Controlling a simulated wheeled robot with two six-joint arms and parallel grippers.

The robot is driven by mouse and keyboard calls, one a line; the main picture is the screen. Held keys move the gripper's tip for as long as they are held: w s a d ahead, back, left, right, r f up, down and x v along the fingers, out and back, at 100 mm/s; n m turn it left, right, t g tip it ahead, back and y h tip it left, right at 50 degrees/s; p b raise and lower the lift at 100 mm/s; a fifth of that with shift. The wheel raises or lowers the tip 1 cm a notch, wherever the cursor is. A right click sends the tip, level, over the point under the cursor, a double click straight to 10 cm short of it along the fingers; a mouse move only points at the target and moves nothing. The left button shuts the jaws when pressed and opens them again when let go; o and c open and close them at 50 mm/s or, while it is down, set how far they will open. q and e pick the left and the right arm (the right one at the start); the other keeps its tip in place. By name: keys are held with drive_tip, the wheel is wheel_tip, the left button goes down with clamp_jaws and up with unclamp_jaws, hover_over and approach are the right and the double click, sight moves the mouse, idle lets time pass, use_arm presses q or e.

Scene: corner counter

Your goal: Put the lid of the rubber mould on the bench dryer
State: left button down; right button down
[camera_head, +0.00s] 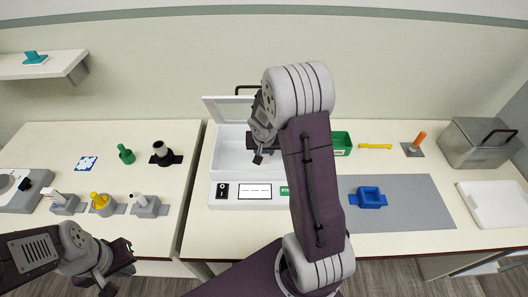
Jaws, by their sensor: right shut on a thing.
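The bench dryer (223,171) is a white box with a front panel and a raised lid (222,109); its tray space is open. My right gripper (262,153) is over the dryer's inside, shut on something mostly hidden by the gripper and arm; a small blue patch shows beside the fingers. I cannot tell if it touches the dryer floor. A blue square mould part (369,197) with a raised rim sits on the grey mat (415,192). My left gripper (122,267) is empty and open, low in front of the left counter.
My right arm hides the dryer's right side. A green box (341,143), yellow bar (375,146), orange-handled tool (417,142), metal bin (474,145) and white tray (492,205) lie right. Several small fixtures, including a yellow one (102,203), stand left. The mat's right part is clear.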

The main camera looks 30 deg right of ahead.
drive_tip(key=shift+s, duration=0.15)
drive_tip(key=c, duration=0.9)
unclamp_jaws()
drive_tip(key=shift+f, duration=0.1)
drive_tip(key=shift+r, duration=0.2)
drive_tip(key=p+v, duration=0.3)
drive_tip(key=v, duration=0.9)
drive_tip(key=s+a+f+n+g, duration=0.1)
drive_tip(key=s+a+n, duration=0.1)
drive_tip(key=s+a, duration=0.2)
drive_tip(key=s+a+f+n+y, duration=0.1)
drive_tip(key=s+a+f+n, duration=0.1)
drive_tip(key=s+a, duration=0.2)
drive_tip(key=s+a+f+n+g+y, duration=0.1)
drive_tip(key=s+a+f+n, duration=0.1)
drive_tip(key=s+a, duration=0.2)
drive_tip(key=shift+s+g, duration=0.3)
drive_tip(key=shift+s, duration=0.25)
